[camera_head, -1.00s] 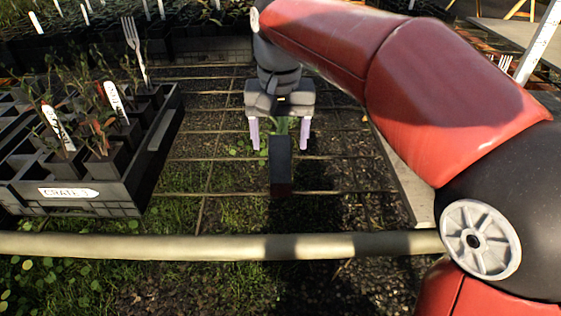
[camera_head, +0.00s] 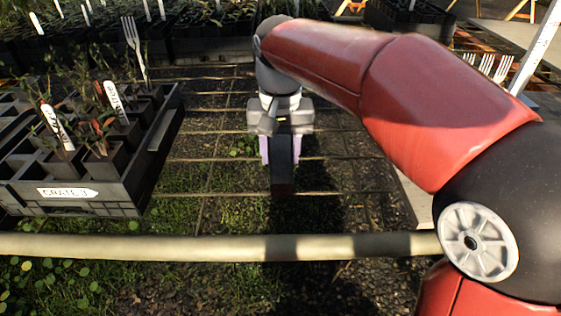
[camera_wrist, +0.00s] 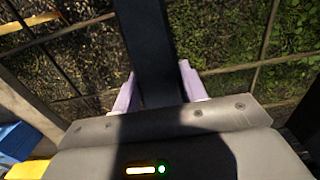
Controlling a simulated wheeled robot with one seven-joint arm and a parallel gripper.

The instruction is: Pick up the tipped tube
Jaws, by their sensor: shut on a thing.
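The tipped tube (camera_head: 283,178) is a dark, square-sided pot lying on the wire bench in the middle of the head view. It points toward the camera. My gripper (camera_head: 279,158) is over it with its pale lilac fingers on either side, shut on it. In the wrist view the tube (camera_wrist: 148,45) runs up from between the fingers of my gripper (camera_wrist: 160,88). The plant end of the tube is hidden behind my gripper.
A black crate (camera_head: 85,195) labelled "CRATE 3", with seedlings, tags and a white fork, stands at left. A pale rail (camera_head: 200,246) crosses in front. More seedling trays (camera_head: 210,47) stand at the back. A pale board edge (camera_head: 412,198) lies at right. Open mesh surrounds the tube.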

